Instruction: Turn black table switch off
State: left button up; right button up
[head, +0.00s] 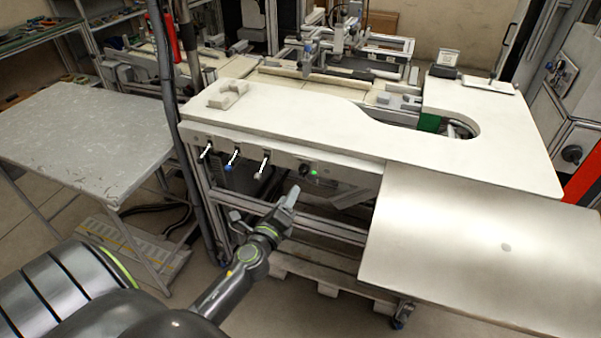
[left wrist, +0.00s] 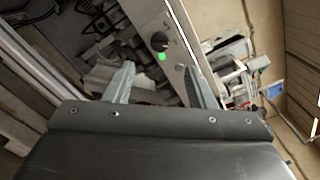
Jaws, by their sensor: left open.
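The black switch (head: 305,169) is a round knob on the white front panel of the table. A green light (head: 314,173) glows beside it. In the left wrist view the black switch (left wrist: 160,41) sits above the green light (left wrist: 162,57), beyond my fingers. My left gripper (head: 290,196) is just below and in front of the switch in the head view, apart from it. In the left wrist view my left gripper (left wrist: 160,88) has its two fingers spread, with nothing between them. My right gripper does not show.
A metal plate (head: 480,260) juts out at the right. A grey side table (head: 80,140) stands at the left. The space directly before the switch looks clear.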

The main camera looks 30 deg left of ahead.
aim_at(301, 172)
pick_arm(q)
jog(key=x, duration=1)
jog(key=shift+w+a, duration=0.1)
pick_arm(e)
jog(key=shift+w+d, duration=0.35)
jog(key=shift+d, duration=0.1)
pick_arm(q)
jog(key=c, duration=1)
jog(key=shift+o, duration=0.2)
